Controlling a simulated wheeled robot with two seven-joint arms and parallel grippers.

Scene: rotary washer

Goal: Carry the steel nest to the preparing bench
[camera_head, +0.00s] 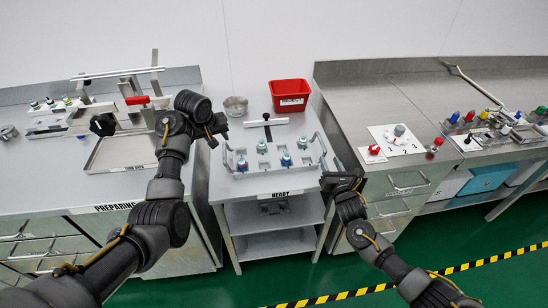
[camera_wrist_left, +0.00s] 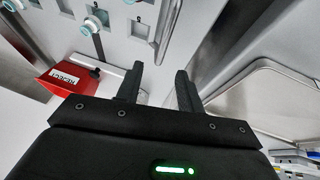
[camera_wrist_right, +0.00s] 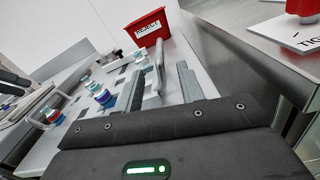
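The steel nest (camera_head: 243,172) is a flat plate with a raised handle at each end, lying on the bench labelled READY (camera_head: 232,190). It carries several blue- and green-topped parts. My left gripper (camera_head: 219,134) is open and empty above the bench's left edge, near the nest's left handle. In the left wrist view its fingers (camera_wrist_left: 158,68) are apart, with the nest's handle (camera_wrist_left: 166,32) beyond them. My right gripper (camera_head: 326,176) is open at the nest's right handle. In the right wrist view the handle (camera_wrist_right: 160,62) shows between its parted fingers (camera_wrist_right: 163,70); contact is unclear.
The bench labelled PREPARING (camera_head: 90,215) stands left, with a metal tray (camera_head: 118,153) and a clamp frame on it. A red REJECT bin (camera_head: 290,95), a steel bowl (camera_head: 236,106) and a black-handled tool (camera_head: 266,121) sit behind the nest. A right-hand bench (camera_head: 360,105) adjoins closely.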

